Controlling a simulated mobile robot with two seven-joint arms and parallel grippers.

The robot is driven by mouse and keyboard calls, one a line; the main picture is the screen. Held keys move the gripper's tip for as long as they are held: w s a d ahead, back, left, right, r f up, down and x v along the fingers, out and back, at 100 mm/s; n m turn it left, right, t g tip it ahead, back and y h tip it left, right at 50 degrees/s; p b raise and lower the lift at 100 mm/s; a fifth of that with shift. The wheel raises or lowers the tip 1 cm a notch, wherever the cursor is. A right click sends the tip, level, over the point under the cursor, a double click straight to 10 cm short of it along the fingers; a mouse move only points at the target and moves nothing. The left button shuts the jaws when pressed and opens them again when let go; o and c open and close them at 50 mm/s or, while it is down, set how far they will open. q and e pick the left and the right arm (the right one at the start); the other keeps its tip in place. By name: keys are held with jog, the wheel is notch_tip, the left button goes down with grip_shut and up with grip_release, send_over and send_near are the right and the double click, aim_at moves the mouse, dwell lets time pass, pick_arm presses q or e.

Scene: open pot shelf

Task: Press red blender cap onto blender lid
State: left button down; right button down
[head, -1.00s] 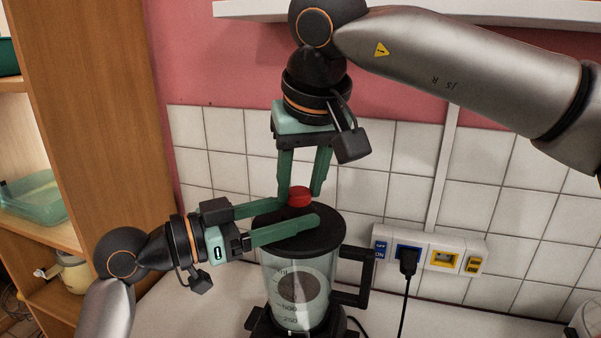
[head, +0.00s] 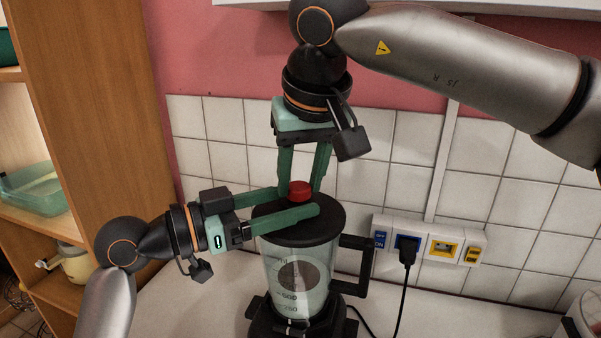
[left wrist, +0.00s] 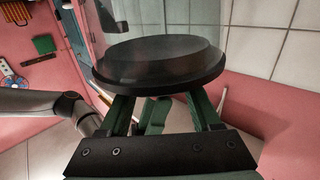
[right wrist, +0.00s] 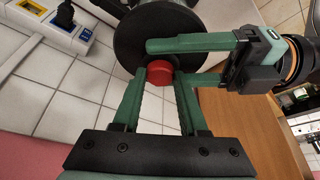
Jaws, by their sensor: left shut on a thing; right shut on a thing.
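The red blender cap (head: 300,190) is between the fingertips of my right gripper (head: 302,190), which comes down from above and is shut on it. The cap is just above the middle of the black blender lid (head: 325,222); whether it touches the lid cannot be told. The lid sits on the clear blender jar (head: 310,285). My left gripper (head: 298,200) reaches in from the left, its fingers across the lid's top near the cap. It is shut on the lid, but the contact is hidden. The left wrist view shows the lid (left wrist: 160,65) at its fingers; the right wrist view shows the cap (right wrist: 160,73).
The blender stands on a white counter (head: 205,300) by a tiled wall. A socket panel (head: 430,242) with a black plug and cord (head: 405,255) is to its right. A wooden shelf (head: 95,110) stands at the left.

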jog(key=shift+f, duration=0.2)
jog(key=shift+c, duration=1.8)
grip_release()
jog(key=shift+r, duration=0.1)
jog(key=v, duration=1.2)
pick_arm(q)
grip_release()
